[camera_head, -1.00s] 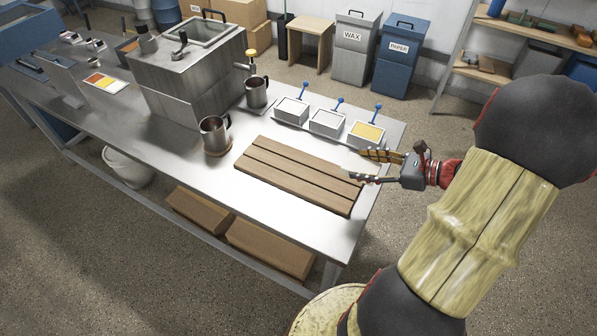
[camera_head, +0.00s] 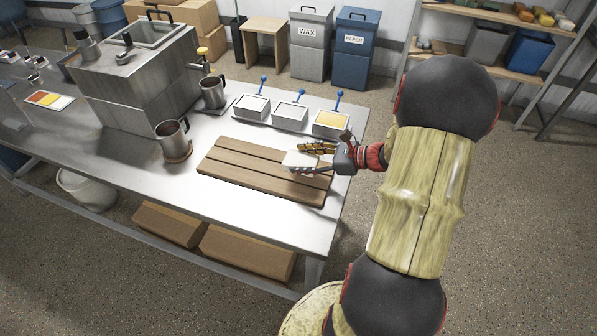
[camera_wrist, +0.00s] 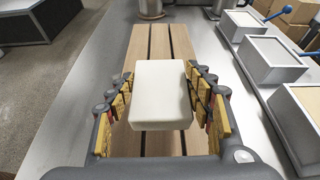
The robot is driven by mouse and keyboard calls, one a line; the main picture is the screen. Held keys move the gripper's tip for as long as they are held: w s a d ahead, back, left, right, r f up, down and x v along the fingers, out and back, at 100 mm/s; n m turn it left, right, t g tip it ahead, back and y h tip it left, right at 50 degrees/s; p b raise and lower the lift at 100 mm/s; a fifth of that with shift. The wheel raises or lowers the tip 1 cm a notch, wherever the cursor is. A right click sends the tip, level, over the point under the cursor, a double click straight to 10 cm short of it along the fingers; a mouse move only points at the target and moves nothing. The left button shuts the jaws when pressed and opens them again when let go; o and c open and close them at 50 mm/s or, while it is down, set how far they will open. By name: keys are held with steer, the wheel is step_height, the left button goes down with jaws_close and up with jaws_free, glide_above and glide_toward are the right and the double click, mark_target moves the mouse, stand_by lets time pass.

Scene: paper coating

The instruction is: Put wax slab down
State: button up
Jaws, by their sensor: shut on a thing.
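A white, rounded wax slab (camera_wrist: 160,92) sits between the two fingers of my gripper (camera_wrist: 160,80) in the wrist view. The gripper is shut on it by its sides. In the head view my gripper (camera_head: 312,158) holds the slab (camera_head: 297,160) over the right part of the slatted wooden board (camera_head: 240,168). The board also shows below the slab in the wrist view (camera_wrist: 180,45), with dark gaps between its slats. I cannot tell whether the slab's underside touches the board.
Several box moulds with blue handles stand behind the board, one with a yellow top (camera_head: 331,122). A metal mug (camera_head: 172,140) stands at the board's left, and another mug (camera_head: 213,93) farther back. The table's front left surface (camera_head: 110,155) is clear.

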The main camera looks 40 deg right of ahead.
steer(key=shift+w+a+f, duration=0.2)
steer(key=shift+w+f, duration=0.35)
steer(key=shift+f, duration=0.2)
steer(key=shift+w+f+b, duration=0.2)
steer(key=shift+f+b, duration=1.05)
steer(key=shift+f, duration=0.4)
steer(key=shift+f, duration=0.2)
steer(key=o, duration=1.2)
steer(key=shift+c, duration=0.2)
steer(key=shift+o, duration=0.7)
